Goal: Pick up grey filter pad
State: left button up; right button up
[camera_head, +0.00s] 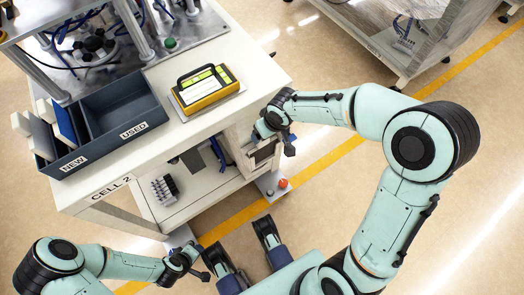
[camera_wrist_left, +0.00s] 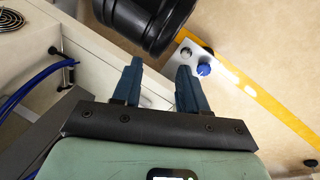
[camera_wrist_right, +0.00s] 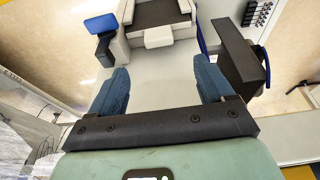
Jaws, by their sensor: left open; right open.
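A dark two-part bin (camera_head: 125,103) labelled NEW and USED stands on the cart top. Its NEW side holds upright pads with white tabs: a blue pad (camera_head: 65,122) and a light grey pad (camera_head: 42,138). The USED side looks empty. In the right wrist view, a dark grey flat piece (camera_wrist_right: 158,12) lies in a white holder; I cannot tell whether it is a filter pad. My right gripper (camera_head: 281,140) is open beside the cart's right side, fingers (camera_wrist_right: 160,88) apart and empty. My left gripper (camera_head: 194,262) is open and empty below the cart's front, fingers (camera_wrist_left: 160,82) apart.
A yellow-black case (camera_head: 205,88) sits on the cart top (camera_head: 255,70). A rack of small dark parts (camera_head: 164,190) stands on the lower shelf. A blue-topped lever (camera_wrist_right: 102,25) is near the white holder. Another cart (camera_head: 400,40) stands at upper right; floor between is clear.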

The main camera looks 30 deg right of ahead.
jog(key=b+x, duration=0.1)
jog(key=x, duration=0.4)
jog(key=b, duration=0.2)
send_over(263, 150)
jog(key=f, duration=0.4)
jog(key=shift+w+d+f, duration=0.15)
jog(key=shift+d+f, duration=0.05)
jog(key=shift+f, duration=0.05)
pick_arm(q)
jog(key=shift+y, duration=0.3)
jog(key=f, duration=0.1)
jog(key=a+f, duration=0.1)
jog(key=f, duration=0.1)
jog(key=w+a+f, duration=0.1)
jog(key=shift+w+a+f, duration=0.1)
jog(key=shift+f, duration=0.1)
pick_arm(e)
jog(key=shift+r, duration=0.1)
jog(key=c, duration=1.4)
